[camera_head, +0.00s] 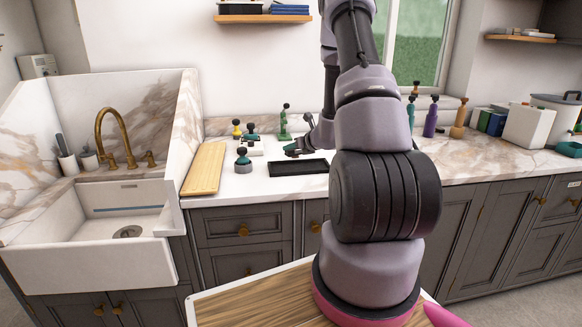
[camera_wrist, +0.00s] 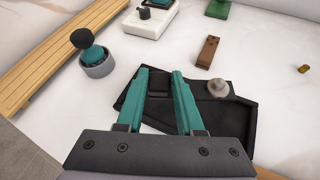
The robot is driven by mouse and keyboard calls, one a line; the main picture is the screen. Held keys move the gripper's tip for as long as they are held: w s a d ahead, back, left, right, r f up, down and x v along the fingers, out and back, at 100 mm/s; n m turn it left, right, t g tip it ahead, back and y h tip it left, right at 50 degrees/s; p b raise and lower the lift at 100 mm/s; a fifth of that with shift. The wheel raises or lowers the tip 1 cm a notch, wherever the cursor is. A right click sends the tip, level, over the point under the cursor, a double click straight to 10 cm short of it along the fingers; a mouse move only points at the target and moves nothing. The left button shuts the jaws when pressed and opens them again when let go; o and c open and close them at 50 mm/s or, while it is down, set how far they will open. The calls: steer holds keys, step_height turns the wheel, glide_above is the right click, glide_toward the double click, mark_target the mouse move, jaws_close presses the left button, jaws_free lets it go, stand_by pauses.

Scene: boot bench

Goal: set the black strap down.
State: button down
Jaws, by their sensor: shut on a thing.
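My gripper (camera_wrist: 161,72) has teal fingers and is shut on a small dark piece (camera_wrist: 158,87) between the fingertips, which I take to be the black strap. Its full shape is hard to make out against the black tray (camera_wrist: 238,115). In the wrist view the fingers are over the tray's left part. I cannot tell whether the strap touches the tray. In the head view my gripper (camera_head: 292,150) is just above the tray (camera_head: 298,168) on the counter, and the strap cannot be made out there.
A grey round knob (camera_wrist: 218,88) is at the tray's far side. A teal tool with a black ball top (camera_wrist: 92,50) stands left in a grey base. A wooden board (camera_head: 205,168) lies by the sink (camera_head: 100,235). White counter shows right of the tray.

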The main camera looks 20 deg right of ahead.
step_height(320, 180, down, 6)
steer(key=shift+f, duration=0.1)
steer(key=c, duration=0.5)
jaws_free()
steer(key=shift+c, duration=0.2)
